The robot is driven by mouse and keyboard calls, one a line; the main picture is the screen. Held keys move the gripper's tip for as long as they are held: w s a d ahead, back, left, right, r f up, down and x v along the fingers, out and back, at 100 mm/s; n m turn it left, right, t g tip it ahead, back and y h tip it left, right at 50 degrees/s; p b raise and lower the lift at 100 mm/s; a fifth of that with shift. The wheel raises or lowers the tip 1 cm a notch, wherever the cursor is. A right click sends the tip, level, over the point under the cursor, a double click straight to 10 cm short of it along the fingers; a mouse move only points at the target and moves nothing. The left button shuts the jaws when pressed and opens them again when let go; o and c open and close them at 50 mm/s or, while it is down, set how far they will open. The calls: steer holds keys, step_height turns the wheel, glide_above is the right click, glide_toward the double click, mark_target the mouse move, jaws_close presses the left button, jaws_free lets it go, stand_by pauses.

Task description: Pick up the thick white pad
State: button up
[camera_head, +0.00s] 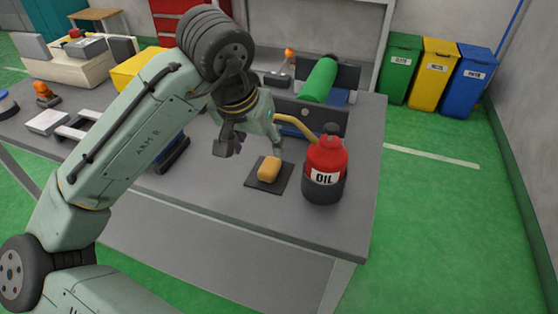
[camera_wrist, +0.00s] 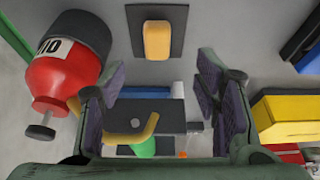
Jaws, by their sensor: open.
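A flat, pale white block (camera_head: 48,121), the thing most like the thick white pad, lies on the grey workbench (camera_head: 215,190) at the far left in the head view. I cannot make it out in the wrist view. My gripper (camera_head: 251,145) is open and empty above the right part of the bench, well to the right of the block. Its spread fingers also show in the wrist view (camera_wrist: 160,88), with nothing between them.
A yellow-orange sponge (camera_head: 269,169) on a dark square mat (camera_head: 257,184) and a red oil can (camera_head: 326,163) stand near my gripper. Behind are dark plates with a green roll (camera_head: 320,79). A white frame (camera_head: 84,129) lies right of the pale block. My arm crosses above the bench.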

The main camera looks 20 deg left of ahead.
mark_target(268, 167)
steer(key=x, duration=0.3)
steer(key=shift+a+f, duration=0.1)
steer(key=shift+f, duration=0.3)
steer(key=shift+d+p+x, duration=0.15)
steer(key=shift+p+x, duration=0.2)
steer(key=shift+x, duration=1.15)
steer(key=shift+d+p+x, duration=0.1)
steer(key=shift+p+x, duration=0.2)
steer(key=shift+x, duration=1.15)
steer(key=shift+s, duration=0.2)
steer(key=shift+c, duration=0.4)
steer(key=c, duration=1)
steer(key=shift+c, duration=0.2)
steer(key=shift+r, duration=0.75)
steer(key=shift+b+v, duration=0.6)
steer(key=shift+v, duration=0.35)
steer(key=s+a+b, duration=0.1)
steer(key=s+a, duration=0.2)
steer(key=s, duration=0.4)
steer(key=s+a+r+b, duration=0.1)
steer(key=s+a+b, duration=0.1)
steer(key=s, duration=0.4)
steer(key=shift+s+a+r, duration=0.3)
steer(key=shift+s+a, duration=0.05)
steer(key=shift+a, duration=0.55)
